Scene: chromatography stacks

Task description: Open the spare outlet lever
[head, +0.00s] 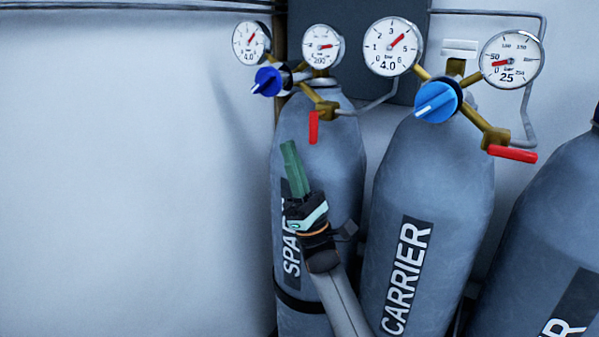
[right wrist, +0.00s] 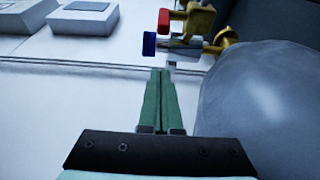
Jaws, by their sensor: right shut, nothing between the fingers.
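The spare cylinder (head: 335,168) is the grey one at the left in the head view, its label partly hidden by my right gripper. Its red outlet lever (head: 313,127) hangs straight down from a brass valve (head: 325,108). In the right wrist view the red lever (right wrist: 164,20) shows at the top, beyond the fingertips and beside the dark blue knob (right wrist: 149,44). My right gripper (head: 289,146) has green fingers, shut and empty. Its tips are in front of the spare cylinder, below and left of the lever, apart from it. My left gripper is not in view.
The carrier cylinder (head: 432,170) stands to the right, with a light blue knob (head: 437,101) and a red lever (head: 512,154) lying nearly sideways. Gauges (head: 323,46) sit above the spare valve. A third cylinder (head: 545,230) is at the right edge. The left side is open before a bare wall (head: 120,170).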

